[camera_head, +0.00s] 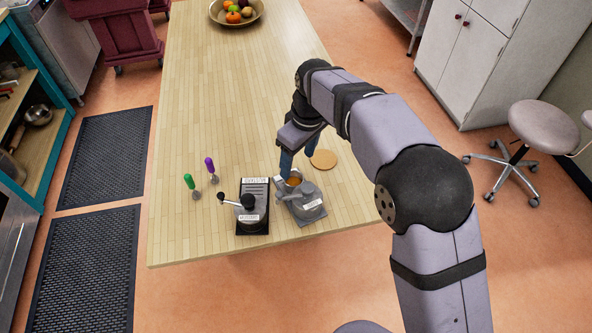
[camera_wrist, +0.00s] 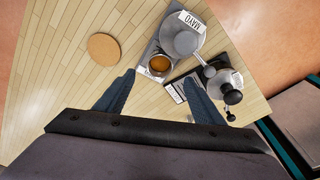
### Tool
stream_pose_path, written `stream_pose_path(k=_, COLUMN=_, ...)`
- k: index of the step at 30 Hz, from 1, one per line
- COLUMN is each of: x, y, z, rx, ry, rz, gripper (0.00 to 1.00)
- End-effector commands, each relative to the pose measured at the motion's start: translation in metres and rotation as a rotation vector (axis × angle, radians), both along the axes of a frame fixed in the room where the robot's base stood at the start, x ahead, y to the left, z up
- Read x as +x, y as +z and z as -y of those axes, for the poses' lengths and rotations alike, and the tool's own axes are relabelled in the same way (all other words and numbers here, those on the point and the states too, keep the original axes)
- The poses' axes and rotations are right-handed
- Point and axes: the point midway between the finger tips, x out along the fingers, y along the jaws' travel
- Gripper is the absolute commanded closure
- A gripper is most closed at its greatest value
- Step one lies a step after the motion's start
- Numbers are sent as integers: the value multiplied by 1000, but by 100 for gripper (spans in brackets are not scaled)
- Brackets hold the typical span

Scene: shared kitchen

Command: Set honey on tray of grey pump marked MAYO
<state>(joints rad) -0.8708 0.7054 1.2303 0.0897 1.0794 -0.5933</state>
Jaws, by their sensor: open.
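The honey, a small round cup with amber content (camera_wrist: 159,63), stands on the tray (camera_wrist: 147,53) of the grey pump (camera_wrist: 183,38), whose label reads MAYO in the wrist view. My gripper (camera_wrist: 160,75) is open, with one blue finger on each side of the honey and gaps between fingers and cup. In the head view my gripper (camera_head: 298,163) is low over the tray's far side. I cannot tell its exact height.
A second pump on a black base (camera_head: 252,215) stands close to the left of the grey pump. A round cork mat (camera_head: 323,159) lies just behind right. Green (camera_head: 190,181) and purple (camera_head: 210,165) handled tools lie left. A fruit bowl (camera_head: 237,12) is far back; the table's middle is clear.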

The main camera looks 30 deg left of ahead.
Motion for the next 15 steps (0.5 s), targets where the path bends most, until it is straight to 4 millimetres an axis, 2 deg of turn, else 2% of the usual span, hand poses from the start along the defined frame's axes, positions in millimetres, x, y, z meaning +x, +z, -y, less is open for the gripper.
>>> stream_pose_path(k=6, x=0, y=20, z=3, rx=1, ry=0, rz=1, gripper=38)
stream_pose_path(k=15, x=0, y=25, z=4, rx=0, ry=-1, rz=0, gripper=38)
